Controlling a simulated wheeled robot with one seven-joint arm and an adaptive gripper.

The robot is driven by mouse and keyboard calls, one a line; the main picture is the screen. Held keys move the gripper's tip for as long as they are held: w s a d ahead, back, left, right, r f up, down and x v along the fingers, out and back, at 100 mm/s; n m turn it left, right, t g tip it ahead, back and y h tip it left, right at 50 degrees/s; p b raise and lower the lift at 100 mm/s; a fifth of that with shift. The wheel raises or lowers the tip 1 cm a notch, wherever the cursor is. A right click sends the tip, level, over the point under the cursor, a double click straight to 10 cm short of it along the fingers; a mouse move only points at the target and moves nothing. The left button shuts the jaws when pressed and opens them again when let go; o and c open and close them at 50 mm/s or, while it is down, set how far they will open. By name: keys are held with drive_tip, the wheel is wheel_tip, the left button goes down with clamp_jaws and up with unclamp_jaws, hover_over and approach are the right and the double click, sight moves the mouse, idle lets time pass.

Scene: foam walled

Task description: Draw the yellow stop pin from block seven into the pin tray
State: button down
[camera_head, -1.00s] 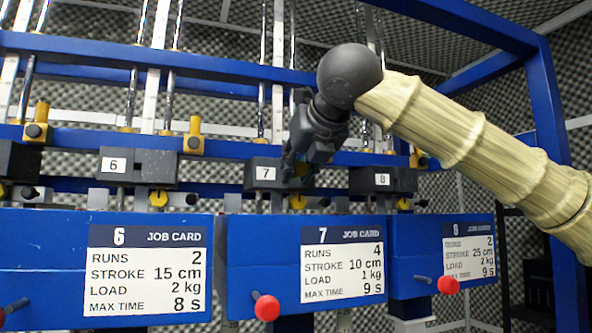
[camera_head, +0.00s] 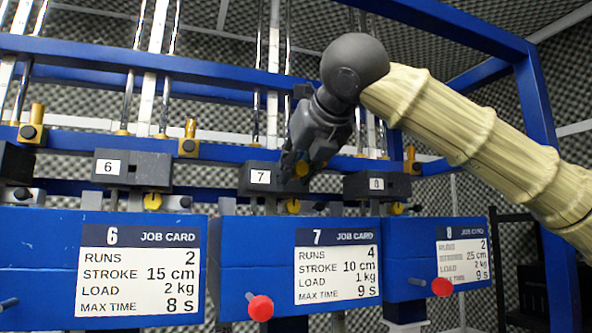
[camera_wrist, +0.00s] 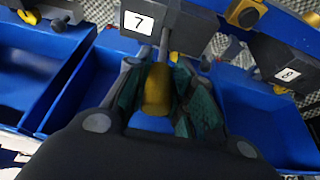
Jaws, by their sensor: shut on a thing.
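Block seven (camera_head: 260,178) is a dark block with a white "7" label, and it shows at the top of the wrist view (camera_wrist: 170,22). My gripper (camera_head: 300,168) is in front of its right end. It is shut on the yellow stop pin (camera_wrist: 157,90), whose rounded yellow end shows between the green-padded fingers. A bit of yellow also shows between the fingers in the head view. A separate yellow knob (camera_head: 293,206) sits below block seven. A blue open tray (camera_wrist: 265,120) is at the right of the wrist view; I cannot tell which tray is the pin tray.
Blue boxes with job cards 6 (camera_head: 137,268), 7 (camera_head: 337,267) and 8 (camera_head: 463,255) stand in front. Block six (camera_head: 132,170) and block eight (camera_head: 376,186) flank block seven. Blue frame bars and vertical rods are behind.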

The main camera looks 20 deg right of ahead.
drive_tip(key=shift+s+d+b, duration=0.15)
drive_tip(key=shift+s+b, duration=1.45)
drive_tip(key=shift+s, duration=1.95)
